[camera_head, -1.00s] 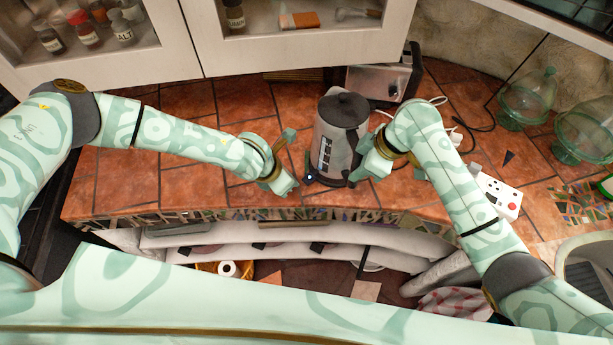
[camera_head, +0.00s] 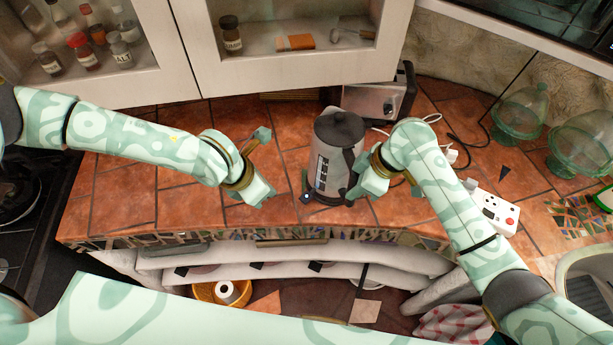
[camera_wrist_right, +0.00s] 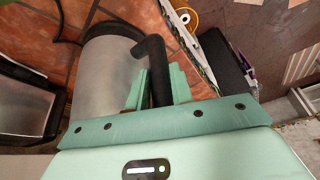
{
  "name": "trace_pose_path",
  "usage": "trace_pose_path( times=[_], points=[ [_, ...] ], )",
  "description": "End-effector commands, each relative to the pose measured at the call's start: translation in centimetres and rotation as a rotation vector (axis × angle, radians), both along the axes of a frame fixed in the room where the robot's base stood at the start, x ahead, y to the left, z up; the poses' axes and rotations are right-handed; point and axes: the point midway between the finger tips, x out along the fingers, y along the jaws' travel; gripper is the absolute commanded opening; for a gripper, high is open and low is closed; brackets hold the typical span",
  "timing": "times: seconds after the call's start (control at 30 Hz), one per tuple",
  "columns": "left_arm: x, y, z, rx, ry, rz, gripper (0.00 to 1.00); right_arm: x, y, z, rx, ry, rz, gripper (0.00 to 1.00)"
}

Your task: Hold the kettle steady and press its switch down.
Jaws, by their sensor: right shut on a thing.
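The kettle (camera_head: 332,155), a grey metal cylinder with a dark lid and black handle (camera_head: 355,165), stands upright on the counter. My right gripper (camera_head: 360,178) is shut on the handle from the kettle's right side; in the right wrist view the handle (camera_wrist_right: 158,75) lies between the two fingers. A small dark piece with a pale bluish spot, perhaps the switch (camera_head: 307,192), sits low at the kettle's front left. Whether it is up or down cannot be told. My left gripper (camera_head: 265,165) is open and empty, left of the kettle and apart from it.
A metal toaster (camera_head: 375,100) stands behind the kettle. A white socket box (camera_head: 495,210) with cables and glass domes (camera_head: 522,115) are to the right. The tiled counter (camera_head: 130,190) is clear at left; its curved front edge is close below the kettle.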

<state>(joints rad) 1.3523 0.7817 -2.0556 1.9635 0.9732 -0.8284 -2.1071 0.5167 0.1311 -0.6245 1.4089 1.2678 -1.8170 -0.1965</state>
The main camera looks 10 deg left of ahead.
Motion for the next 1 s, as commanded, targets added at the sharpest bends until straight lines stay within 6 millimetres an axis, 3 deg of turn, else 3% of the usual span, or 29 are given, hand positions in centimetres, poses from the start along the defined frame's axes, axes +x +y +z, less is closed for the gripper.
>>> trace_pose_path(
  times=[0.03,0.1,0.47,1.0],
  points=[
    [0.0,0.0,0.0,0.0,0.0,0.0,0.0,0.1,0.1,0.1,0.003,-0.002,-0.001,0.28],
    [0.0,0.0,0.0,0.0,0.0,0.0,0.0,0.1,0.1,0.1,0.003,-0.001,-0.001,0.47],
    [0.0,0.0,0.0,0.0,0.0,0.0,0.0,0.1,-0.2,0.5,0.001,-0.001,0.0,0.48],
    [0.0,0.0,0.0,0.0,0.0,0.0,0.0,-0.2,-4.2,10.2,0.0,-0.005,0.0,0.48]
  ],
)
